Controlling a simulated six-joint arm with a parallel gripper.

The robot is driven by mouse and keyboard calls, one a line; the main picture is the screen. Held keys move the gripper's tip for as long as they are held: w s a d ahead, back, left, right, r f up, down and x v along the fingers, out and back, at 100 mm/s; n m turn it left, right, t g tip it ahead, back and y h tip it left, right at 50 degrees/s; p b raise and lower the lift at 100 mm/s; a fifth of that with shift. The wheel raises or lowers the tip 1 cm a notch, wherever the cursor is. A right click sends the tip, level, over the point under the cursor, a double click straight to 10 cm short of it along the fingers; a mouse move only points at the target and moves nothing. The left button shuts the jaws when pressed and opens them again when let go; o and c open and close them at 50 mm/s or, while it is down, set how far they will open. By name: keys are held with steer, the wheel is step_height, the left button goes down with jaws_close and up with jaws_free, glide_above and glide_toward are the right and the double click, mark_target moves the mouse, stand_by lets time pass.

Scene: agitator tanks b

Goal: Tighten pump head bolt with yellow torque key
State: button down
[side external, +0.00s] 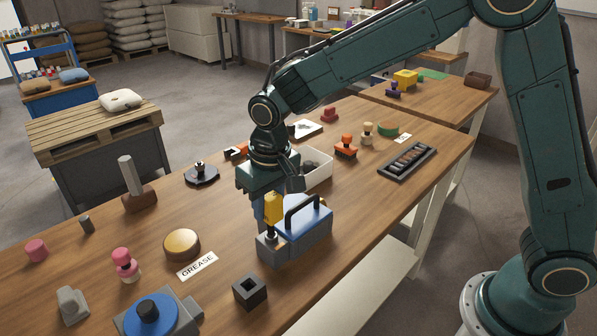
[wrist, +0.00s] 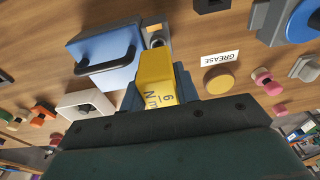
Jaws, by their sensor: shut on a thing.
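The yellow torque key (side external: 273,207) is upright at the left end of the blue-and-grey pump (side external: 309,222). The wrist view shows the key (wrist: 153,70) close up, with "6 N m" printed on it. My gripper (side external: 260,207) is shut on the key, with a blue-grey finger (wrist: 187,84) on either side of it. The key's lower end is above or at a dark bolt head (side external: 270,238) on the pump's grey end. I cannot tell whether they touch. A black handle (side external: 303,207) arches over the pump.
A black square block (side external: 249,291), a yellow-brown dome (side external: 182,244) and a GREASE label (side external: 197,266) lie in front and to the left. A dark slotted tray (side external: 407,161) is at the right. Bare wood lies right of the pump.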

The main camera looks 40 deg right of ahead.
steer(key=shift+m, duration=0.8)
steer(key=shift+n, duration=0.4)
steer(key=shift+r, duration=1.65)
steer(key=shift+r, duration=1.9)
steer(key=n, duration=0.6)
steer(key=shift+y, duration=0.3)
